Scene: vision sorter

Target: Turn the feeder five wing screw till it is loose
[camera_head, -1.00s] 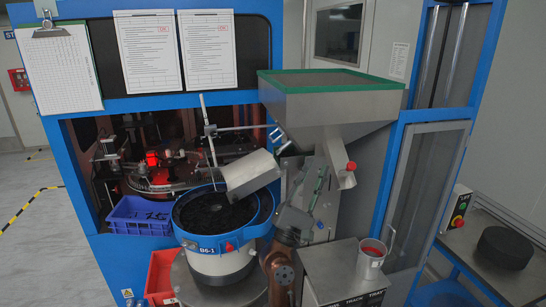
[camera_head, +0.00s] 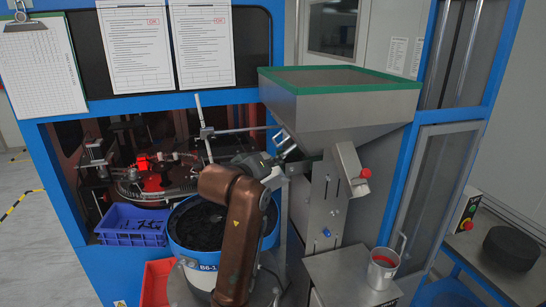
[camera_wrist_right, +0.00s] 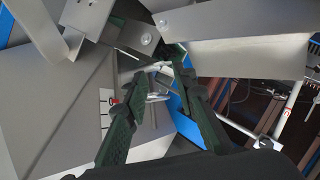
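My right gripper (camera_head: 287,145) is raised below the left front of the steel hopper (camera_head: 330,103), at the end of the brown arm. In the right wrist view its two green fingers (camera_wrist_right: 164,78) stand apart. A small pale metal piece (camera_wrist_right: 154,97) shows between them, possibly the wing screw; I cannot tell for sure, nor whether a finger touches it. The feeder bowl (camera_head: 205,225), marked B6-1, is partly hidden behind my arm. My left gripper is out of view.
A blue bin (camera_head: 133,226) and a red bin (camera_head: 156,283) stand left of the bowl. A thin rod stand (camera_head: 204,130) rises close left of my gripper. A black round block (camera_head: 511,248) lies far right.

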